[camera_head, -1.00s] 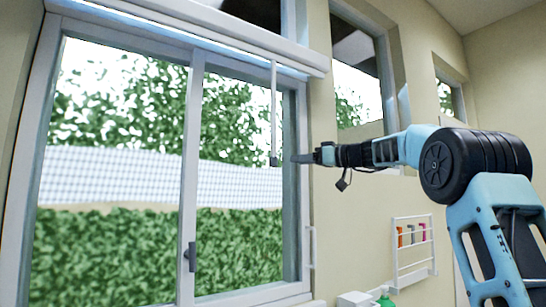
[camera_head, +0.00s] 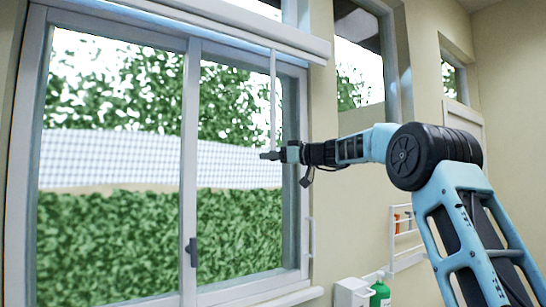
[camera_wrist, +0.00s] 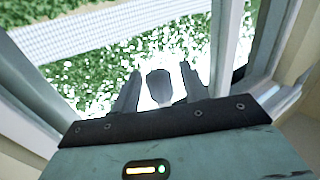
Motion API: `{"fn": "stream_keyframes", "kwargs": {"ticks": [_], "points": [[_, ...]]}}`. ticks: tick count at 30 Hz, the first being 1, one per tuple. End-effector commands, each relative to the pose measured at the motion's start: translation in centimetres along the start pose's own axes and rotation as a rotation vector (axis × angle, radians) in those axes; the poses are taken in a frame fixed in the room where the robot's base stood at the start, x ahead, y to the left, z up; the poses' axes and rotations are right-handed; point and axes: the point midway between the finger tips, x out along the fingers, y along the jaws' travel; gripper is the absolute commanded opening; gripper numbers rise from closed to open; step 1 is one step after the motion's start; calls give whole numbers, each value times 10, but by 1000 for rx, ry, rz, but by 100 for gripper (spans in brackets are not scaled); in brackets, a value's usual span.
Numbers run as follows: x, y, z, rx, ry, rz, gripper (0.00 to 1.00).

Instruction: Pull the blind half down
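The blind is rolled up in a white housing (camera_head: 215,28) along the top of the window. A thin pale pull rod (camera_head: 273,95) hangs from the housing in front of the right pane. My gripper (camera_head: 268,156) is at the rod's lower end and hides its grip in the head view. In the wrist view, my gripper's two grey fingers (camera_wrist: 160,72) are apart, with the dark grip (camera_wrist: 159,87) between them. Bright gaps show on both sides of the grip, so the fingers do not appear to press on it.
The sliding window frame (camera_head: 190,150) has a dark latch (camera_head: 192,252). A white wall rack (camera_head: 405,237) and a green bottle (camera_head: 380,294) are at the lower right. A smaller window (camera_head: 362,60) is to the right.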

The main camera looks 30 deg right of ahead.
Motion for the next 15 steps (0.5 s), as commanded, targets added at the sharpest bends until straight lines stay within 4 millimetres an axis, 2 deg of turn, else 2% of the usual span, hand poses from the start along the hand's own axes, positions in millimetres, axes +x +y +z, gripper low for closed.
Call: {"fn": "stream_keyframes", "kwargs": {"ticks": [1, 4, 5, 11, 15], "points": [[0, 0, 0, 0, 0, 0, 31], [0, 0, 0, 0, 0, 0, 3], [0, 0, 0, 0, 0, 0, 0], [0, 0, 2, -1, 0, 0, 0], [0, 0, 13, -2, 1, 0, 0]]}}
